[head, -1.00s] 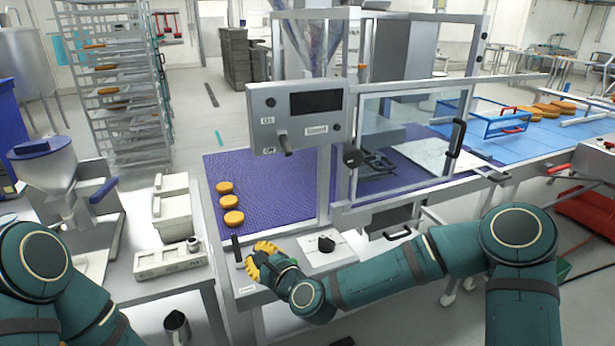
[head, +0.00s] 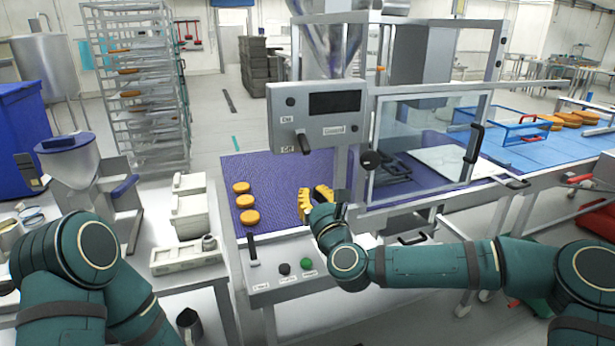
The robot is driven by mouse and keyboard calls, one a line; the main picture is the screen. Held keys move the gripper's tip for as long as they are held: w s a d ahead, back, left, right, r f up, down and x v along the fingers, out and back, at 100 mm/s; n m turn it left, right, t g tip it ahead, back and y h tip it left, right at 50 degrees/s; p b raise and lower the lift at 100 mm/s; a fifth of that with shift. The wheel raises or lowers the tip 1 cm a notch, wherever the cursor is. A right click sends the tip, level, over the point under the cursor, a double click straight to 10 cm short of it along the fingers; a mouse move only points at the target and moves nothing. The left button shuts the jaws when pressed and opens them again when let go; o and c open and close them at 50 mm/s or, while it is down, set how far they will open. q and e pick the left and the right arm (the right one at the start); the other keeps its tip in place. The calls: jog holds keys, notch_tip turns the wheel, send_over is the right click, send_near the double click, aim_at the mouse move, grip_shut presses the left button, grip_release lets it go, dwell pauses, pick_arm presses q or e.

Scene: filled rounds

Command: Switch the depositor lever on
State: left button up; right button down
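The depositor's grey control panel (head: 350,103) hangs over the purple belt, with an On label above an Off label at its left. The dark depositor lever (head: 303,144) sticks out at the panel's lower left, beside the Off label, its handle hanging down. My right gripper (head: 315,198), with yellow fingers, is over the purple belt, below the lever and apart from it. Its fingers seem empty, but their gap is too unclear to tell open from shut. My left arm shows at the lower left; its gripper is out of view.
Three orange rounds (head: 243,202) lie on the purple belt (head: 265,170) left of my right gripper. A front control box (head: 290,286) has a black upright handle (head: 252,248) and buttons. A clear framed guard (head: 425,140) stands right of the panel. Space left of the panel is clear.

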aim_at(303, 141)
jog(key=w+r, duration=0.1)
jog(key=w, duration=0.1)
jog(key=w+a+r, duration=0.1)
jog(key=w+r, duration=0.1)
jog(key=w+a+r, duration=0.1)
jog(key=w+r, duration=0.1)
jog(key=shift+w+a, duration=0.15)
jog(key=shift+w, duration=0.25)
jog(key=shift+r, duration=0.1)
dwell(0.3)
